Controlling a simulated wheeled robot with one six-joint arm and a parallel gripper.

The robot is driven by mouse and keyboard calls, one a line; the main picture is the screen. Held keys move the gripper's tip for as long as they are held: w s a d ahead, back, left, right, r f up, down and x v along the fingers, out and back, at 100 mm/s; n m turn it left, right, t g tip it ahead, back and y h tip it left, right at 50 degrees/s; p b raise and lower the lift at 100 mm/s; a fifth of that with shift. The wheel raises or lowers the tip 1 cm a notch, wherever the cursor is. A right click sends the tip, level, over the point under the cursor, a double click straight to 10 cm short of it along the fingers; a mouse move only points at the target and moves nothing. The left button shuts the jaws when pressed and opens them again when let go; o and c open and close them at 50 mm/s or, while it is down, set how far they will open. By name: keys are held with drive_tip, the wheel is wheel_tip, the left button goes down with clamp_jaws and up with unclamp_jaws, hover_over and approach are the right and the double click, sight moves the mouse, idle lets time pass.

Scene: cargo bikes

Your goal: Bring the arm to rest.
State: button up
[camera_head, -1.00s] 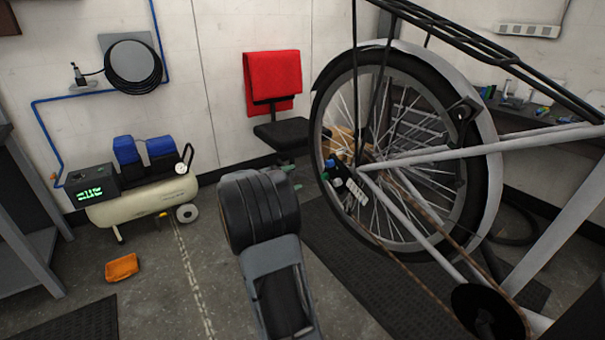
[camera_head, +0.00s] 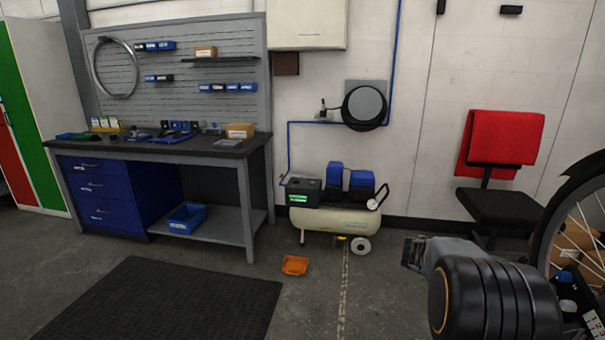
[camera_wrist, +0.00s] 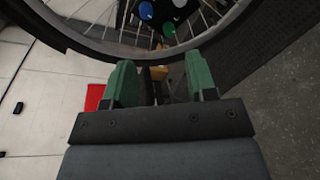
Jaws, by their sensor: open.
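My gripper (camera_wrist: 160,82) shows in the wrist view with its two green fingers spread apart and nothing between them. The spoked bicycle wheel (camera_wrist: 78,47) arches across the top of that view, just beyond the fingertips; I cannot tell the exact gap. In the head view, my dark, ribbed arm fills the lower right, and the fingers cannot be made out there. Part of the wheel (camera_head: 549,232) shows at the right edge, beside my arm.
A black seat (camera_head: 498,207) with a red cloth (camera_head: 518,137) stands behind my arm. A compressor (camera_head: 335,220) is by the wall, with an orange tray (camera_head: 295,265) on the floor before it. A workbench (camera_head: 205,150) stands at left.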

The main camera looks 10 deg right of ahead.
drive_tip(key=s+a+r+m+t+y+p, duration=0.1)
drive_tip(key=s+a+r+t+y+p, duration=0.2)
drive_tip(key=a, duration=0.8)
drive_tip(key=s+a+r+m+t+y+p, duration=0.1)
drive_tip(key=s+a+r+t+y+p, duration=0.1)
drive_tip(key=a+r+y+p, duration=0.4)
drive_tip(key=s+a+r+t+y+p, duration=0.3)
drive_tip(key=a+p, duration=0.6)
drive_tip(key=a, duration=0.7)
wheel_tip(320, 180, up, 3)
drive_tip(key=y, duration=0.3)
drive_tip(key=shift+s+a+f+m+t, duration=0.15)
drive_tip(key=shift+s+a+m+t, duration=0.2)
drive_tip(key=shift+a+m+t, duration=0.05)
drive_tip(key=shift+c, duration=0.4)
